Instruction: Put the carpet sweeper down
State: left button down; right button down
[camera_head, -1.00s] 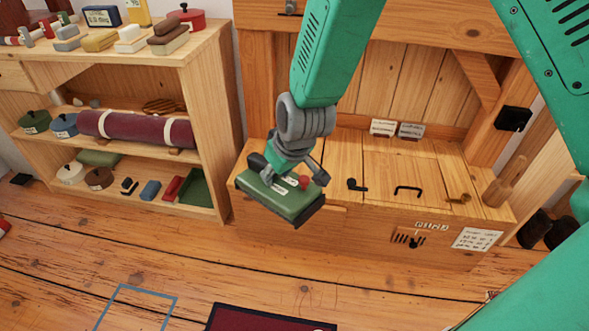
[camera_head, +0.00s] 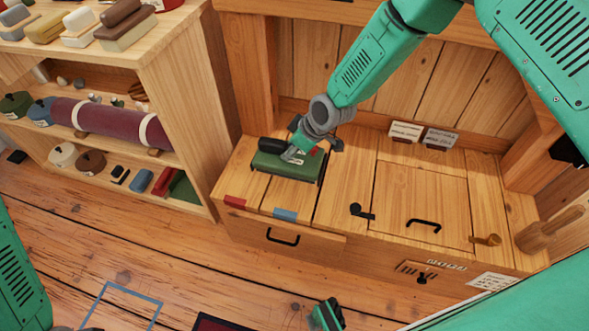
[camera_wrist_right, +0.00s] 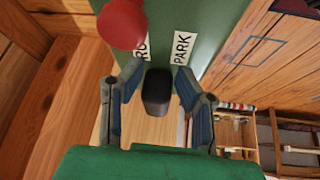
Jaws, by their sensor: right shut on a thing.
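The carpet sweeper (camera_head: 285,169) is a green box with a dark base and a black part at its left end. In the head view it is over the left part of the wooden bench top (camera_head: 345,185), roughly level. I cannot tell whether it touches the wood. My right gripper (camera_head: 298,153) is above it, shut on it. In the right wrist view the sweeper's green top (camera_wrist_right: 190,15) shows a red knob (camera_wrist_right: 122,24) and a "PARK" label, with a black grip (camera_wrist_right: 157,92) between my fingers.
Red (camera_head: 235,201) and blue (camera_head: 285,214) strips mark the bench's front edge. A black latch (camera_head: 361,211), a hatch handle (camera_head: 424,225) and a wooden peg (camera_head: 548,229) are farther right. Two cards (camera_head: 405,131) stand at the back. A loaded shelf (camera_head: 180,70) stands left.

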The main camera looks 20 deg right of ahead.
notch_tip(320, 180, down, 8)
jog(key=b, duration=0.3)
jog(key=shift+f, duration=0.1)
jog(key=shift+f, duration=0.1)
jog(key=c, duration=1.2)
grip_release()
jog(key=shift+o, duration=0.2)
